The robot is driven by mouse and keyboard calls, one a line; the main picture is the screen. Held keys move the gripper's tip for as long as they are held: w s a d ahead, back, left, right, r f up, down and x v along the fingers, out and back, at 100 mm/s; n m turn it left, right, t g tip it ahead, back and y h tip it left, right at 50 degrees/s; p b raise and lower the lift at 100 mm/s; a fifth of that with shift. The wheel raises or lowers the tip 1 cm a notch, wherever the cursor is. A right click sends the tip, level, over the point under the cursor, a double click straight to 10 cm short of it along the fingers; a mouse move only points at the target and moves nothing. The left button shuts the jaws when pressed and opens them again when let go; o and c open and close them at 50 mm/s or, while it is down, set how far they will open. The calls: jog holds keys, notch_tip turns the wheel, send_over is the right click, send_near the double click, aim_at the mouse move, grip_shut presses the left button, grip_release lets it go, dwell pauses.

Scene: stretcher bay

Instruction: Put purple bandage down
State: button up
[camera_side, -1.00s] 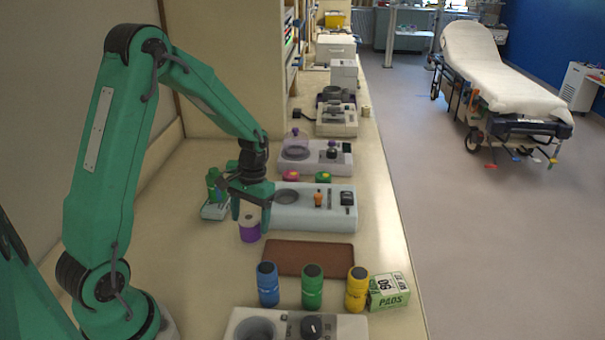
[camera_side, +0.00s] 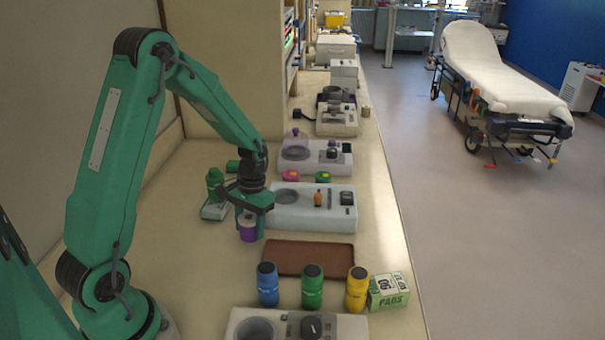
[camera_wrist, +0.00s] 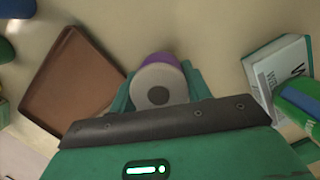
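The purple bandage (camera_side: 248,232) is a short upright roll with a pale top and a purple side. It stands on the counter, left of the brown tray (camera_side: 308,258). In the wrist view, its round top with a dark centre hole (camera_wrist: 158,84) shows between my fingers. My gripper (camera_side: 250,222) points down over it, one finger on each side. The fingers (camera_wrist: 158,75) look closed against the roll, with no clear gap. The brown tray also shows at the left of the wrist view (camera_wrist: 72,85) and is empty.
Blue (camera_side: 267,285), green (camera_side: 312,287) and yellow (camera_side: 357,289) bottles stand in front of the tray, beside a pads box (camera_side: 389,292). A pale device (camera_side: 313,208) is behind the tray. A green object on a grey-white box (camera_side: 215,210) is at left.

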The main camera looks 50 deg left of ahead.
aim_at(249, 219)
jog(key=shift+c, duration=0.6)
jog(key=shift+r, duration=0.2)
jog(key=shift+r, duration=0.5)
jog(key=r, duration=0.3)
jog(key=shift+d, duration=0.2)
jog(key=s+d+r, duration=0.2)
jog(key=d+r, duration=0.4)
jog(key=d, duration=0.5)
jog(key=shift+s+r+y, duration=0.25)
jog(key=shift+r+y, duration=0.1)
jog(key=shift+y, duration=0.05)
jog(key=shift+w, duration=0.1)
jog(key=w+r+m, duration=0.3)
jog(key=w+r, duration=0.3)
jog(key=w, duration=0.1)
jog(key=shift+w+d+r+m, duration=0.25)
jog(key=shift+w+r+m, duration=0.05)
jog(key=shift+w, duration=0.1)
jog(key=shift+s+f, duration=0.1)
